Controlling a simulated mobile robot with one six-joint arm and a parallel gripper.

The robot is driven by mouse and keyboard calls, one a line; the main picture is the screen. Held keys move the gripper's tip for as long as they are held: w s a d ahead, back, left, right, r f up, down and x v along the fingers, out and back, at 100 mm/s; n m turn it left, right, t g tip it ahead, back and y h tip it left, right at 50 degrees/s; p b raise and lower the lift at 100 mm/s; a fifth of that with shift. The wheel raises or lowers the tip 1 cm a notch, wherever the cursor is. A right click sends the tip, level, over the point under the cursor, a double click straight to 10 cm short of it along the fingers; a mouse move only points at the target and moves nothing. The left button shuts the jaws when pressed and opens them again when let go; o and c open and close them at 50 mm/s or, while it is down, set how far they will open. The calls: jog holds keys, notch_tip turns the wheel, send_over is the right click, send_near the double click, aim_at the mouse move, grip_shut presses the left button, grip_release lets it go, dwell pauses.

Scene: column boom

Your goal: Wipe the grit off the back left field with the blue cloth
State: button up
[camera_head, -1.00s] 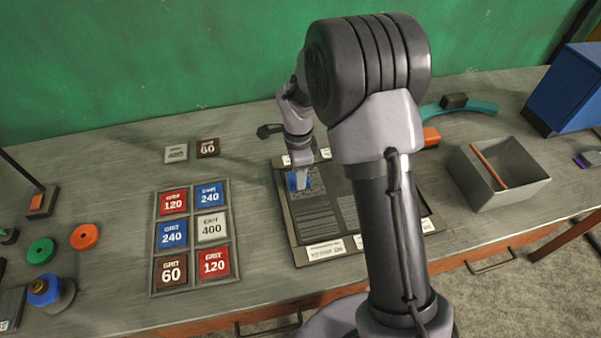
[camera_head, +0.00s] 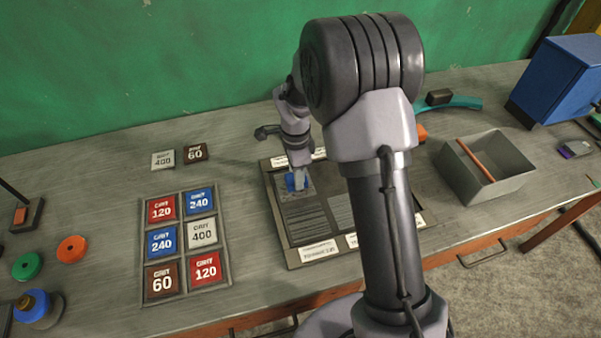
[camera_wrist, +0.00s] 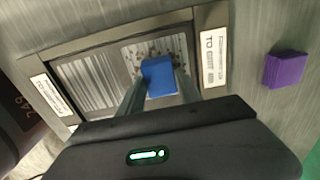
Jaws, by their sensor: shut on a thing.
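The blue cloth (camera_wrist: 158,76) is between the fingers of my gripper (camera_wrist: 160,90), which is shut on it. In the head view the blue cloth (camera_head: 296,181) is at the back left field of the framed board (camera_head: 292,254), below my gripper (camera_head: 300,174). The back left field (camera_wrist: 132,53) is pale, and dark brownish grit specks (camera_wrist: 148,48) show around the cloth in the wrist view. The cloth looks low over or on the field; I cannot tell whether it touches. My arm hides much of the board's right side.
A rack of grit tiles (camera_head: 184,238) lies left of the board, with loose tiles (camera_head: 196,153) behind it. A grey bin (camera_head: 486,168) stands to the right. A purple block (camera_wrist: 286,69) lies beside the board in the wrist view. Orange (camera_head: 72,249) and green discs (camera_head: 27,266) lie far left.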

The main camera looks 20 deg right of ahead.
jog(key=shift+a, duration=1.25)
jog(key=shift+d, duration=0.15)
jog(key=shift+d, duration=0.9)
jog(key=shift+r, duration=0.1)
notch_tip(320, 180, up, 9)
jog(key=p, duration=0.6)
